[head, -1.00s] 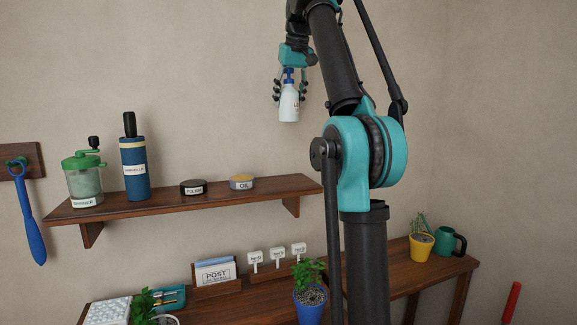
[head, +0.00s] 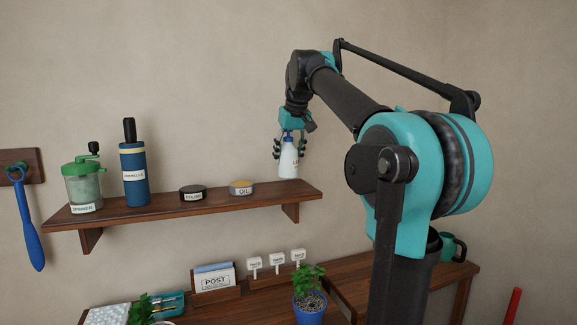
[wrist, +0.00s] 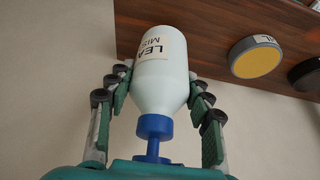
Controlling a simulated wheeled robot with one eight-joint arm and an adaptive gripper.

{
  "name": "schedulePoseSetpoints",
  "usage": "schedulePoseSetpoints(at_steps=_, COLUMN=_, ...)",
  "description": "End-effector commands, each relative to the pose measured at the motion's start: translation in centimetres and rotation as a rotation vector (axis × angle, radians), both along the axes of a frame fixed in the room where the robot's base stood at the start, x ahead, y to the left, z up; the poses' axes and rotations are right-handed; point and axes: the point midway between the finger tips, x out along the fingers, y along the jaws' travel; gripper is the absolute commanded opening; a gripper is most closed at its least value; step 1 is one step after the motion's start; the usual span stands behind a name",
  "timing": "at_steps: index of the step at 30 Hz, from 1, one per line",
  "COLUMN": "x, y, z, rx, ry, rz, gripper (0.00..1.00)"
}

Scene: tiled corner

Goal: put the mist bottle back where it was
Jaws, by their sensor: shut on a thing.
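The mist bottle (head: 289,160) is white with a blue top and a printed label. It is upright in the head view, near the right end of the wooden wall shelf (head: 262,199). My gripper (head: 290,142) is above it with its fingers shut around the bottle's upper part. In the wrist view the bottle (wrist: 161,85) sits between the two fingers, its blue top towards the palm. The bottle's base appears just above the shelf's level; I cannot tell whether it touches the shelf.
The oil tin (wrist: 255,57) is close beside the bottle. Below, a bench holds a post holder (head: 216,281) and potted plant (head: 309,300).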

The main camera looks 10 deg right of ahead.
Motion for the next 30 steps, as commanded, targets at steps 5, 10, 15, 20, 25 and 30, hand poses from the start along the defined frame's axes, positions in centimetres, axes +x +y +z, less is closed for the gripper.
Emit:
schedulePoseSetpoints(at_steps=5, x=0.0, y=0.0, z=-2.5, rx=0.000, ry=0.000, rz=0.000, gripper=0.07)
schedulePoseSetpoints(at_steps=10, x=0.0, y=0.0, z=-3.2, rx=0.000, ry=0.000, rz=0.000, gripper=0.07)
schedulePoseSetpoints(at_steps=15, x=0.0, y=0.0, z=-3.1, rx=0.000, ry=0.000, rz=0.000, gripper=0.07)
schedulePoseSetpoints(at_steps=20, x=0.0, y=0.0, z=-3.4, rx=0.000, ry=0.000, rz=0.000, gripper=0.56)
schedulePoseSetpoints(at_steps=25, x=0.0, y=0.0, z=-3.4, rx=0.000, ry=0.000, rz=0.000, gripper=0.72)
schedulePoseSetpoints(at_steps=30, x=0.0, y=0.0, z=-3.4, rx=0.000, ry=0.000, rz=0.000, gripper=0.72)
